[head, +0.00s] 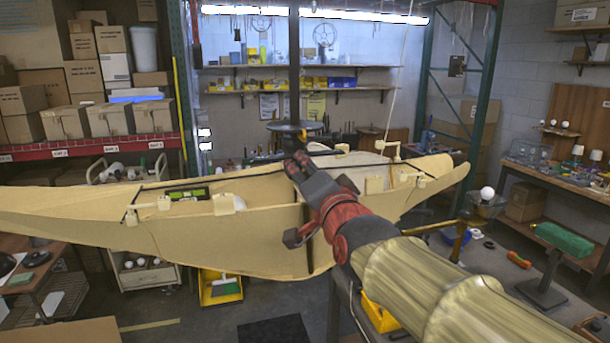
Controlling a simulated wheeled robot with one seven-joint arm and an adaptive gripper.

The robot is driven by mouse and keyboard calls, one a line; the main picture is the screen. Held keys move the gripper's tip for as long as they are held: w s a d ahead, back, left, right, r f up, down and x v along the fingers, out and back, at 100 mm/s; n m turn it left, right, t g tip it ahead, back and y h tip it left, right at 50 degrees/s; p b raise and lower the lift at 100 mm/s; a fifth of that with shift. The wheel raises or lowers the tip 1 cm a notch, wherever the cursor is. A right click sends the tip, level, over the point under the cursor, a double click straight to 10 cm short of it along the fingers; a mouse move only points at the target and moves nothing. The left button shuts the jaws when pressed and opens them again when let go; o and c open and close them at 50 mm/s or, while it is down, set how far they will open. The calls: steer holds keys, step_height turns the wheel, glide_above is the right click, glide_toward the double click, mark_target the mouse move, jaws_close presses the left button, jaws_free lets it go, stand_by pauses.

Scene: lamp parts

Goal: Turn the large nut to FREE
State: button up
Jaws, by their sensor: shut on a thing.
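The large cream, boat-shaped lamp body (250,235) spans the middle of the head view, with pointed ends at left and right. A dark vertical pole (294,60) rises behind it, with a dark round disc (292,127) on it. My gripper (297,166), dark with a red wrist, reaches in from the lower right to the lamp body's middle, below the disc. Its jaws are shut at the spot where the large nut seems to be. The fingers hide the nut, so I cannot make out its shape or turn position. No FREE mark is legible.
A side workbench (565,180) with bulbs and small parts stands at right. Shelves with cardboard boxes (100,120) are at left. A yellow bin (219,287) is on the floor below the lamp body.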

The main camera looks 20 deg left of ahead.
steer(key=o, duration=1.1)
